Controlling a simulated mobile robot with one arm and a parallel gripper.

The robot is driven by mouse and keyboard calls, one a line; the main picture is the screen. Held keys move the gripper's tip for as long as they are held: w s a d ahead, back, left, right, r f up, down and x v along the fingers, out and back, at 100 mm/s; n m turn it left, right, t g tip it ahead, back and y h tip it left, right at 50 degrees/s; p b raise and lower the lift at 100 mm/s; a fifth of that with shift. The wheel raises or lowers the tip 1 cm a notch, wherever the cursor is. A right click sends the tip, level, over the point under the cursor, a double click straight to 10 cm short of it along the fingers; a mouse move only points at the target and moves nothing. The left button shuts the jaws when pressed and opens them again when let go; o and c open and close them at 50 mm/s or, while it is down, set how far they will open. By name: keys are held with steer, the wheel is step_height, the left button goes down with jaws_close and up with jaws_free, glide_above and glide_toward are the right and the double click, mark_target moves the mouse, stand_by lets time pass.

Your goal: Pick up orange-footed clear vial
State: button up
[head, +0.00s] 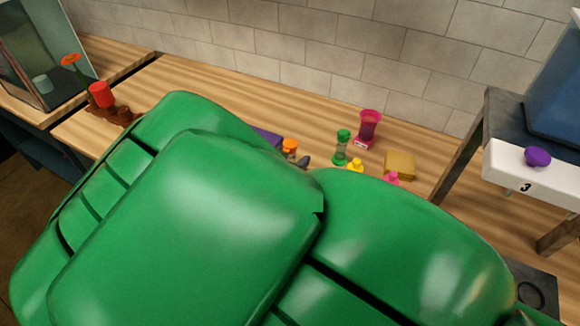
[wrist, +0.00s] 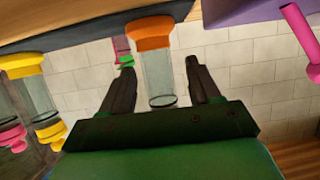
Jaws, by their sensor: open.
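The orange-footed clear vial (wrist: 158,75) shows in the wrist view with its orange end (wrist: 150,33) at the top of the picture and its clear body reaching down between my fingers. In the head view only its orange part (head: 290,146) shows beside a dark fingertip; my green arm hides the rest. My gripper (wrist: 160,74) is open, with one dark finger on each side of the vial. I cannot tell whether either finger touches it.
In the head view a green-ended vial (head: 341,148), a magenta vessel (head: 368,127) and a yellow block (head: 399,165) stand to the right. A purple block (head: 267,137) is close on the left.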

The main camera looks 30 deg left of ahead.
steer(key=shift+w, duration=0.1)
jaws_close()
stand_by(0.3)
steer(key=shift+r, duration=0.1)
